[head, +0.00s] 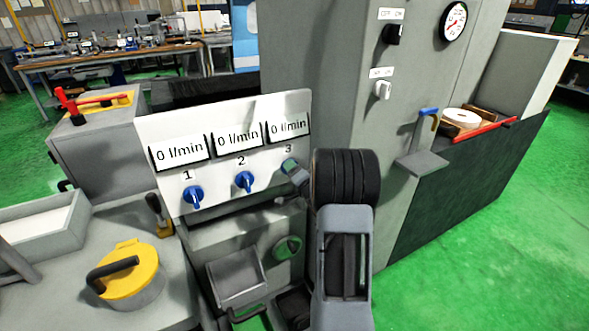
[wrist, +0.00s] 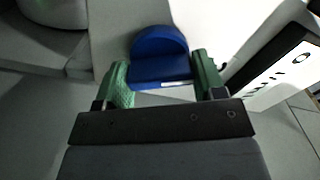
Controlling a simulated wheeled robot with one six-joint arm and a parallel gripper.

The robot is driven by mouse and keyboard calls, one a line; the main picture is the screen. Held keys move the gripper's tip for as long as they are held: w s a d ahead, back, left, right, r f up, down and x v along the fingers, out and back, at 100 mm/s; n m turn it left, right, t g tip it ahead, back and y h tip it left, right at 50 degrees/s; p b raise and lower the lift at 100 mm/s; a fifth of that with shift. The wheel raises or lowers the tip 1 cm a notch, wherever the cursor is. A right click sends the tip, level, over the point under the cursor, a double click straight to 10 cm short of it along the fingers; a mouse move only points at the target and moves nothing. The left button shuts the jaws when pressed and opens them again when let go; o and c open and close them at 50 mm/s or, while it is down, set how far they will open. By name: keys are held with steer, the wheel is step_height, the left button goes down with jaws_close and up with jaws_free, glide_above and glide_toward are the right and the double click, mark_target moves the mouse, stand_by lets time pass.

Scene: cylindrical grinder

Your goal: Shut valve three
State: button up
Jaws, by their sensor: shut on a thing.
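A white panel (head: 160,130) carries three displays marked 1, 2 and 3, each reading 0 l/min. Valve one (head: 194,197) and valve two (head: 244,181) are blue handles below the first two displays. My gripper (head: 292,167) is at valve three's place, under the number 3, and hides most of that valve. In the wrist view, the blue handle of valve three (wrist: 160,52) sits between the green fingertips of my gripper (wrist: 163,78), which is shut on it. A small white mark shows on the handle's near edge.
A tall grey machine cabinet (head: 310,60) with switches and a gauge (head: 454,20) stands right behind my arm. A yellow-lidded pot (head: 133,275) stands on the bench at lower left. A grey box with a red handle (head: 100,150) is left of the panel. Green floor lies open at right.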

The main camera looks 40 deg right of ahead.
steer(key=m+p, duration=0.2)
steer(key=m, duration=0.3)
steer(key=shift+m, duration=0.4)
stand_by(0.4)
steer(key=o, duration=0.9)
steer(key=shift+s, duration=0.1)
steer(key=s, duration=0.4)
steer(key=s+a, duration=0.1)
steer(key=s, duration=0.4)
steer(key=s+a, duration=0.1)
steer(key=s, duration=0.3)
steer(key=shift+s, duration=0.25)
steer(key=shift+d, duration=0.1)
